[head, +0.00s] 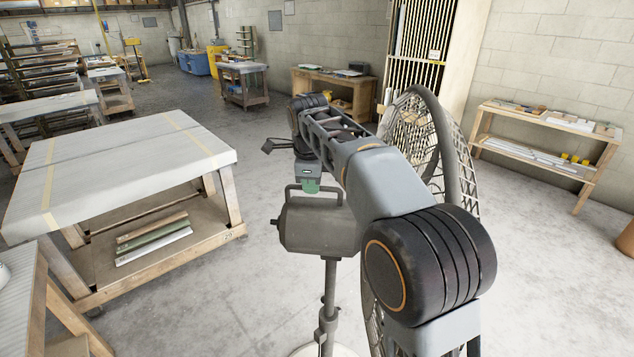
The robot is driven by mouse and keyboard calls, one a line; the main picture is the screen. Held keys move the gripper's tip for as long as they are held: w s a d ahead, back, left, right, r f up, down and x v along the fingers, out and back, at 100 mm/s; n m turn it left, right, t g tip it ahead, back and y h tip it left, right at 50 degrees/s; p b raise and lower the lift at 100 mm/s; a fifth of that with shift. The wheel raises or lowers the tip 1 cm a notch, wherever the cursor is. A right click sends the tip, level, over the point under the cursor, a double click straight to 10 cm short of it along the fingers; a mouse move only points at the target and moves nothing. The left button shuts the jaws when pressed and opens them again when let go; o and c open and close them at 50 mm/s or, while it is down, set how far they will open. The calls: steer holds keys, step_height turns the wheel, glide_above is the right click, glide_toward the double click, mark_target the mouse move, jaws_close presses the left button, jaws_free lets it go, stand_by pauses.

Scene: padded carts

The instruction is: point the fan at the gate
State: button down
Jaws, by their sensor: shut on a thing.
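The fan is a grey pedestal fan with a motor housing (318,228), a round wire grille (418,130) and a pole (329,290) on a pale round base at the bottom edge. The housing is on the left and the grille on the right, seen nearly edge-on, so the fan faces toward the right. My gripper (311,187) is shut on the handle on top of the housing; its green tips show there. My arm hides much of the grille. The gate (425,32) is a tall barred panel in a pale wooden frame against the far wall, beyond the fan.
A padded cart (130,160) with boards on its lower shelf stands close at left. A low wooden shelf (548,125) stands along the right wall. A wooden desk (330,83) is at the back, left of the gate. Open concrete floor lies around the fan.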

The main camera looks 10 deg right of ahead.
steer(key=shift+r, duration=0.1)
stand_by(0.3)
steer(key=c, duration=1.1)
jaws_free()
steer(key=shift+s+a+r, duration=0.1)
steer(key=shift+s+r, duration=0.15)
steer(key=shift+r, duration=0.95)
steer(key=shift+s+a+r, duration=0.1)
steer(key=shift+s+r, duration=0.1)
steer(key=shift+r, duration=1)
steer(key=shift+s+a+r, duration=0.1)
steer(key=shift+s+r, duration=0.15)
steer(key=shift+r, duration=0.95)
